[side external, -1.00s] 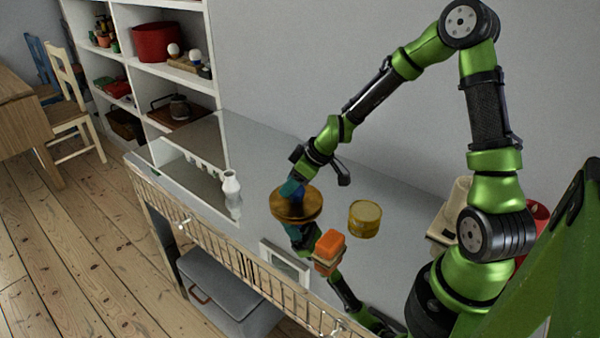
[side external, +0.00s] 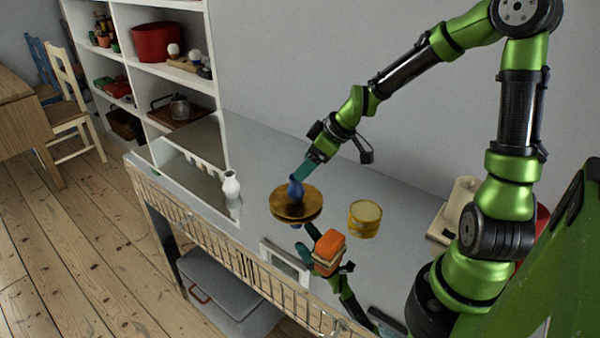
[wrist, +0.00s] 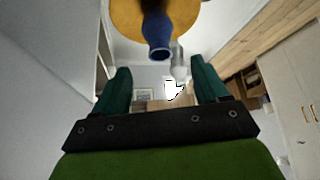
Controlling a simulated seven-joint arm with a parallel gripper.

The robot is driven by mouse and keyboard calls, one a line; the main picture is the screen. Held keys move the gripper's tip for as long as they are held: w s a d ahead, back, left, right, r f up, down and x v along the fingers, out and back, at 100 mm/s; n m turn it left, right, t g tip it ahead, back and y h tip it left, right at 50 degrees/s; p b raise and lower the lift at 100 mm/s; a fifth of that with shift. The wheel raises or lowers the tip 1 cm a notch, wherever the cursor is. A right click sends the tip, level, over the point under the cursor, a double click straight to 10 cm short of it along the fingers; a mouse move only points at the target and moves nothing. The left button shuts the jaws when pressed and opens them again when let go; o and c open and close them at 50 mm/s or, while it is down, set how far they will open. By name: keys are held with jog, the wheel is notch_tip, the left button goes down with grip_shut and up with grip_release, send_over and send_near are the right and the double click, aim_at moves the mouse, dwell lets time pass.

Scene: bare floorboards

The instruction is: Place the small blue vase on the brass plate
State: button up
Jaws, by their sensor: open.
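The plate rests on the shiny grey counter. My gripper (side external: 303,174) is just above and to the right of the vase, with its teal fingers pointing down and left. In the wrist view the fingers (wrist: 161,82) are spread apart with nothing between them. The vase (wrist: 158,38) shows beyond the fingertips, in front of the plate (wrist: 122,18). The vase is clear of the fingers there.
A white vase (side external: 231,186) stands left of the plate. A yellow tin (side external: 364,219) stands to its right.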

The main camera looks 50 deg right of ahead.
jog(key=s+a+r+m, duration=0.4)
jog(key=s+r, duration=0.3)
jog(key=s, duration=0.1)
jog(key=s+a+r+m+t, duration=0.1)
jog(key=s+a+r+m, duration=0.3)
jog(key=s+r, duration=0.3)
jog(key=shift+s+a, duration=0.8)
jog(key=shift+s, duration=0.05)
dwell(0.3)
